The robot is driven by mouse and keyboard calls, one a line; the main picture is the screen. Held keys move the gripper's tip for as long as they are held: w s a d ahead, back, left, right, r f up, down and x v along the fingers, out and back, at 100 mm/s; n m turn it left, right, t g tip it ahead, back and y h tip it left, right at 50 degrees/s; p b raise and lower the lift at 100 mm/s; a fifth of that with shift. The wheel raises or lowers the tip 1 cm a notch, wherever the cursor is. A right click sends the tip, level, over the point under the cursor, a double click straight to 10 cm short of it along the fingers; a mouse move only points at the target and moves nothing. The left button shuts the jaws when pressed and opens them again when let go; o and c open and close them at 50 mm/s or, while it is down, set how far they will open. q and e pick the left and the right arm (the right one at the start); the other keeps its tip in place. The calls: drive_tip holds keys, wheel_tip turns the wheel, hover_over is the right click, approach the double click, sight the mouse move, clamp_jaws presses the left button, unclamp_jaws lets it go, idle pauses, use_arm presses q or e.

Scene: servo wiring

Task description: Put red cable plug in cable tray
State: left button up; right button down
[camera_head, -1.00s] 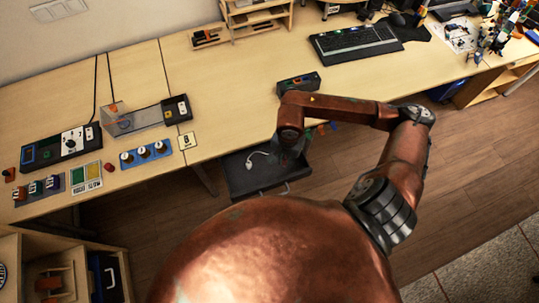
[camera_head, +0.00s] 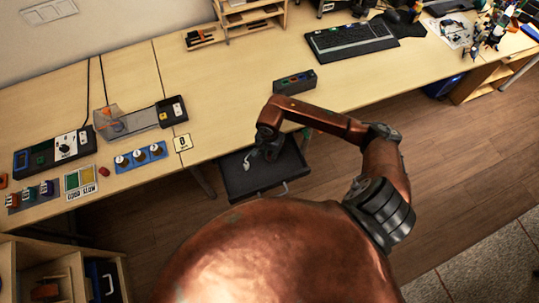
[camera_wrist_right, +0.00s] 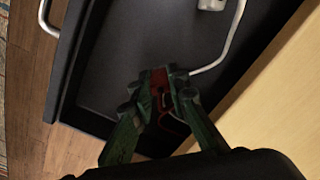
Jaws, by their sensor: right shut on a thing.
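A red plug (camera_wrist_right: 160,82) shows between the green fingers of my right gripper (camera_wrist_right: 163,90) in the right wrist view, and the gripper is shut on it. The gripper is over an open black drawer-like tray (camera_wrist_right: 120,75) beneath the table edge. In the head view my right gripper (camera_head: 267,150) is above this tray (camera_head: 275,182), and my forearm hides part of it. A white cable (camera_wrist_right: 232,45) with a white end piece (camera_wrist_right: 211,4) lies in the tray. I cannot tell whether the red plug touches the tray floor. My left gripper is not in view.
The wooden table (camera_head: 230,105) spans the view. A clear holder (camera_head: 125,118), several switches and panels are at the left. A keyboard (camera_head: 350,41) lies farther back.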

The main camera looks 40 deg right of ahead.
sight(270, 155)
drive_tip(key=shift+f, duration=0.1)
drive_tip(key=c, duration=1.9)
unclamp_jaws()
wheel_tip(270, 155, up, 12)
drive_tip(key=shift+r+p, duration=0.2)
drive_tip(key=shift+p, duration=0.35)
